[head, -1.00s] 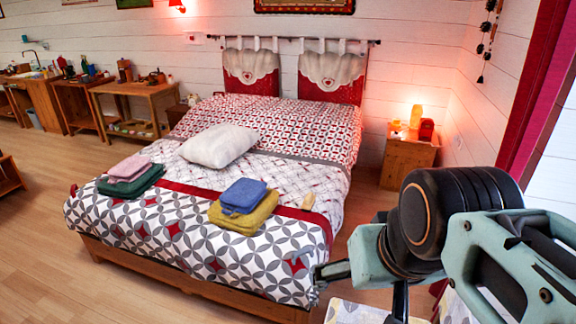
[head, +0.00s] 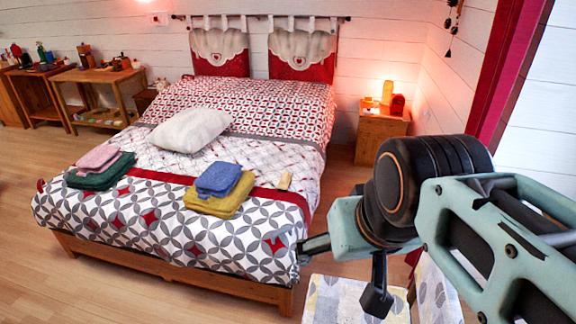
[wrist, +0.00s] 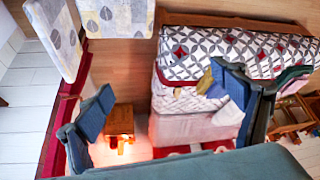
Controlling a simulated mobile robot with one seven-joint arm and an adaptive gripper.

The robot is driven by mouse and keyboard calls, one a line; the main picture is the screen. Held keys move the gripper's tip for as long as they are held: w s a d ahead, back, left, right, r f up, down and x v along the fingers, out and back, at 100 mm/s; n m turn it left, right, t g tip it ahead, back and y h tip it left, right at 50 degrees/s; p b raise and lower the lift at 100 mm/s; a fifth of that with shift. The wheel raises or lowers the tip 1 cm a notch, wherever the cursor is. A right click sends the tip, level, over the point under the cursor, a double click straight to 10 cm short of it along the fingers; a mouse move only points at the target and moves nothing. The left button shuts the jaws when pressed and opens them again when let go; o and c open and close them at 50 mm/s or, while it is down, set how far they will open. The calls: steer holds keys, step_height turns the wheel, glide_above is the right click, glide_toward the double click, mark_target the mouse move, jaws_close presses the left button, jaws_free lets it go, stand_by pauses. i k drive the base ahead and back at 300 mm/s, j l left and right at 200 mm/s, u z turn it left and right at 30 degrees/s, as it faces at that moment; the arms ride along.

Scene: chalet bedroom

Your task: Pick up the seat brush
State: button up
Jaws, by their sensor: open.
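A small pale wooden piece (head: 285,180) lies on the red band of the bed cover, right of the folded blue and yellow towels; it looks like the seat brush, but it is too small to be sure. My gripper (head: 345,272) is at the lower right of the head view, in front of the bed's right foot corner. It is open and empty, apart from the pale piece. In the wrist view my gripper (wrist: 168,110) shows its two fingers spread wide, with nothing between them. I cannot make out the brush for certain in the wrist view.
The bed (head: 170,262) carries a blue towel (head: 218,178) on a yellow one (head: 220,204), pink and green towels (head: 98,172), and a white pillow (head: 190,130). A nightstand (head: 382,135) stands right of it. Patterned seats (head: 330,300) are below my gripper. Floor at left is clear.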

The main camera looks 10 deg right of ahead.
mark_target(284, 182)
steer(key=i+j, duration=0.1)
steer(key=j, duration=0.35)
steer(key=i+j+z, duration=0.1)
steer(key=j, duration=0.35)
steer(key=i+j+z, duration=0.1)
steer(key=j, duration=0.35)
steer(key=i+j+z, duration=0.1)
steer(key=i+j, duration=0.15)
steer(key=i+j+z, duration=0.1)
steer(key=j, duration=0.35)
steer(key=i, duration=0.1)
